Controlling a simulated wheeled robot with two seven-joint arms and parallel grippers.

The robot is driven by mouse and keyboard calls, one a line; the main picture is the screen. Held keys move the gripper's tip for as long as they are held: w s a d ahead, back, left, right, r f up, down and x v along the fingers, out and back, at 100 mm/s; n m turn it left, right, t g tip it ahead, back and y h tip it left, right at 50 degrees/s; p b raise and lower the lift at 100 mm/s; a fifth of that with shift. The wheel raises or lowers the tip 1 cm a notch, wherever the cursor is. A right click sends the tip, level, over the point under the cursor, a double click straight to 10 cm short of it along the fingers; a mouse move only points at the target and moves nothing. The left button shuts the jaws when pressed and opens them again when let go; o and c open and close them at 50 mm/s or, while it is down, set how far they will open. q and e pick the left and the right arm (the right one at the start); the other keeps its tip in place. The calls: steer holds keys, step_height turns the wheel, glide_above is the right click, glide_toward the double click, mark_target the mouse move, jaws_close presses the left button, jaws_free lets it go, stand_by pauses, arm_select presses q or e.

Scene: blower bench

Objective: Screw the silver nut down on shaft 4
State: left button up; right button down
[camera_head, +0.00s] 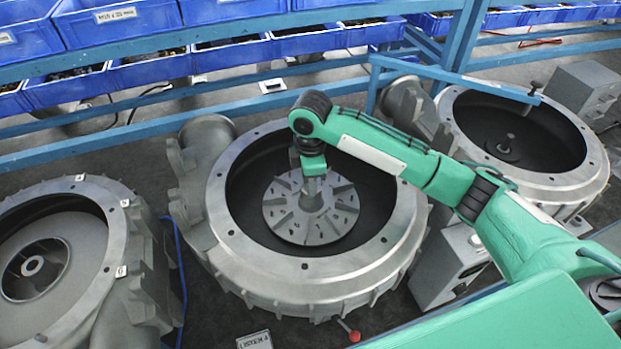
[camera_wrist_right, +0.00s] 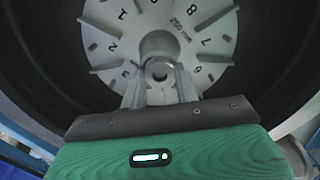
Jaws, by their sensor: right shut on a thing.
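My right gripper (camera_head: 313,182) reaches down into the middle blower casing (camera_head: 224,215), above the grey impeller's hub. The impeller (camera_head: 277,216) lies flat in the casing and also shows in the right wrist view (camera_wrist_right: 115,43), with numbers on its face. In that view my right gripper (camera_wrist_right: 160,78) is shut on the silver nut (camera_wrist_right: 160,70), a small ring with a dark hole, close to the hub (camera_wrist_right: 158,43). Whether the nut touches the shaft's thread I cannot tell; in the head view the fingers hide it. My left gripper is not in view.
Other round casings stand at the left (camera_head: 100,232) and the right (camera_head: 570,182). Blue bins (camera_head: 115,20) and a blue rail (camera_head: 180,40) run along the back. A red-knobbed lever (camera_head: 352,335) and a label plate (camera_head: 255,340) are in front. The casing wall surrounds my gripper.

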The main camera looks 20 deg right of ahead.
steer(key=m, duration=0.4)
steer(key=shift+f+m, duration=0.15)
steer(key=shift+m, duration=0.25)
steer(key=m, duration=0.4)
steer(key=shift+s, duration=0.1)
steer(key=c, duration=1.3)
jaws_free()
